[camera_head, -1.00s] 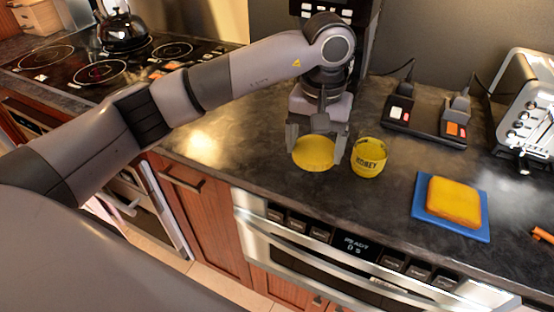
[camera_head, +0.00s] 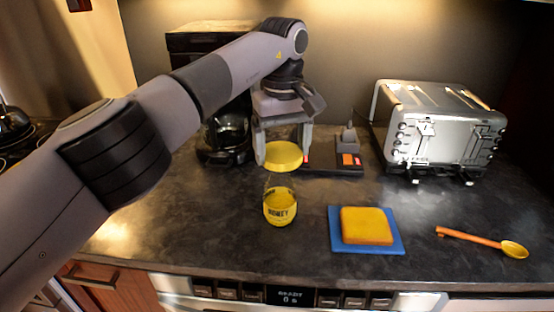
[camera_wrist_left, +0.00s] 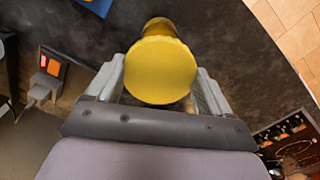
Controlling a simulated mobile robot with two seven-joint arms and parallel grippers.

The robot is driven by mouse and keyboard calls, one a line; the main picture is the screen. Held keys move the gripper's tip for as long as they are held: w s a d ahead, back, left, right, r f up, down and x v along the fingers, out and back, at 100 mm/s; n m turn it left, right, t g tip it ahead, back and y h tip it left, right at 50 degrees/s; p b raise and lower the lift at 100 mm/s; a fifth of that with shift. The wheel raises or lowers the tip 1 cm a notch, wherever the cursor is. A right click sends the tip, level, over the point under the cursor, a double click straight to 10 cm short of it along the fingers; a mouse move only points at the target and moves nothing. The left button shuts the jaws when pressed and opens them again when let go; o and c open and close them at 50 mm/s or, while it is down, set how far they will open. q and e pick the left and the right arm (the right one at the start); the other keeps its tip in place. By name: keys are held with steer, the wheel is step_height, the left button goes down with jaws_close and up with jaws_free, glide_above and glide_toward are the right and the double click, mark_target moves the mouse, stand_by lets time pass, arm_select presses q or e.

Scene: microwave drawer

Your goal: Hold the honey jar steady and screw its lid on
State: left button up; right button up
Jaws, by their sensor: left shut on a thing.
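The honey jar (camera_head: 280,207) stands upright on the dark counter, with yellow contents and a HONEY label. The round yellow lid (camera_head: 284,156) is held between the fingers of my left gripper (camera_head: 283,150), above and just behind the jar in the head view. In the left wrist view the lid (camera_wrist_left: 160,70) fills the space between the fingers, and part of the jar (camera_wrist_left: 159,26) shows past its edge. The lid is apart from the jar. My right gripper is in neither view, and nothing holds the jar.
A blue board (camera_head: 367,243) with a yellow sponge-like slab (camera_head: 366,225) lies right of the jar. An orange spoon (camera_head: 480,241) lies farther right. A toaster (camera_head: 440,128), a dark coffee maker (camera_head: 225,135) and a black tray (camera_head: 335,163) stand behind. The counter front is clear.

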arm_select(q)
steer(key=shift+a+r+n, duration=0.1)
steer(key=shift+r+n, duration=0.2)
steer(key=shift+r, duration=0.35)
steer(key=shift+f, duration=2.05)
